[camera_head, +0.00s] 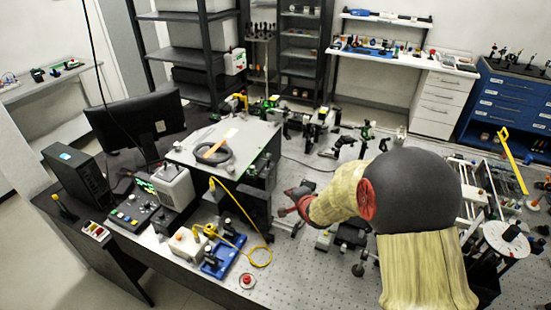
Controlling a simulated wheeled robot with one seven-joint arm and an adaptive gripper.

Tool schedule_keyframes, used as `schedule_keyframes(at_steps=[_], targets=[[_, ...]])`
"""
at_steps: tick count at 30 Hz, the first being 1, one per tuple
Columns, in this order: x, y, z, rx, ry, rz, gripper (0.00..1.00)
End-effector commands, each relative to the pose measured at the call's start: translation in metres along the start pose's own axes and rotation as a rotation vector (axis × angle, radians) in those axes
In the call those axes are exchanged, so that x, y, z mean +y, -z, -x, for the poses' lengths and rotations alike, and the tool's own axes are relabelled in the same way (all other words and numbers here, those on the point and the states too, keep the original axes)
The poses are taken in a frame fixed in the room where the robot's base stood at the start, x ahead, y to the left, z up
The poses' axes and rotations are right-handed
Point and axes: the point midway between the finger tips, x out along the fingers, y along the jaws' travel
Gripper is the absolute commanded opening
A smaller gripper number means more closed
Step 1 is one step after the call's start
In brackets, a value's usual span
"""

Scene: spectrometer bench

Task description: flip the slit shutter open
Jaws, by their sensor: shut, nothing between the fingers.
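My arm reaches in from the lower right, and my gripper (287,211) is over the bench, left of the arm's yellowish sleeve. Its fingers look small and dark red, and they are shut with nothing between them. A large box with a pale grey top (250,140) stands left of the gripper, with a dark side facing it. A dark upright part (257,212) stands at the box's near right corner, close to the fingertips. I cannot make out the slit shutter or its position. No contact between gripper and box shows.
The perforated bench (310,285) carries several small optical mounts behind and below my arm. A yellow cable (262,262) loops in front of the box, beside a blue tray (213,268). A red button (247,280) sits near the front edge. A monitor (140,122) stands at left.

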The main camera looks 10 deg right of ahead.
Motion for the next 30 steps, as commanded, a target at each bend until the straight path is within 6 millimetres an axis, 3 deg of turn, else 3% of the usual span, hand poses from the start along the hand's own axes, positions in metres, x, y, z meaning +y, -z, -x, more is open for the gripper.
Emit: schedule_keyframes(at_steps=[3,9,24,30], targets=[[-0.044,0.001,0.0,-0.015,0.139,-0.166,0.0],[-0.075,-0.001,0.006,-0.058,0.247,-0.373,0.0],[-0.077,0.0,0.007,-0.068,0.254,-0.445,0.0],[-0.08,-0.001,-0.008,-0.068,0.253,-0.444,0.0]])
